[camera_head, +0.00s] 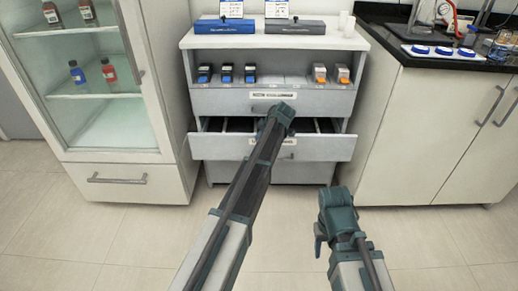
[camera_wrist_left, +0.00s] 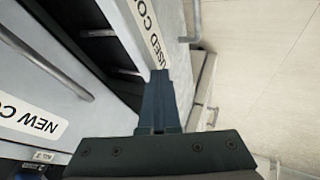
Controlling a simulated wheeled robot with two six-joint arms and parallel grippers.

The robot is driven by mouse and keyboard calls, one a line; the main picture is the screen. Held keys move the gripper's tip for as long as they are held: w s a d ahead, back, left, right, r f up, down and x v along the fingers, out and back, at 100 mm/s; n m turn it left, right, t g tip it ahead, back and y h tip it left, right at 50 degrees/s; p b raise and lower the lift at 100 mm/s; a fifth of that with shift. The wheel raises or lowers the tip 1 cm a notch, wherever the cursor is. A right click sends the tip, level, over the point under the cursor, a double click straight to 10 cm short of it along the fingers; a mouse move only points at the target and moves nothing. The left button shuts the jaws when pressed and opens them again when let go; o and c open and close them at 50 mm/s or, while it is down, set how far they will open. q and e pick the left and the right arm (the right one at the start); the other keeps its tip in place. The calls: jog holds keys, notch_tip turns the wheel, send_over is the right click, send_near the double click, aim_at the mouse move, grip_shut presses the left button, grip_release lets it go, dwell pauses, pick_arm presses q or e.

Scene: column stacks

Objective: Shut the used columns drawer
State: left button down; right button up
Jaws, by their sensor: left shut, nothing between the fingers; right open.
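The used columns drawer (camera_head: 215,147) is the second drawer of the grey cabinet, and it stands pulled out with a dark gap above its front. My right gripper (camera_head: 321,235) is open and empty, low in front of the cabinet.
The new columns drawer (camera_head: 222,102) above looks closed; its label (camera_wrist_left: 28,115) and handle (camera_wrist_left: 62,67) show in the wrist view. Blue-ended and orange-ended columns stand above it. A glass-door cabinet (camera_head: 130,170) is at left, a bench cabinet (camera_head: 420,140) at right. Floor between is clear.

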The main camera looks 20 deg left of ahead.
pick_arm(q)
jog(key=w+a, duration=0.2)
jog(key=w, duration=0.7)
jog(key=shift+a, duration=0.3)
jog(key=shift+w, duration=0.1)
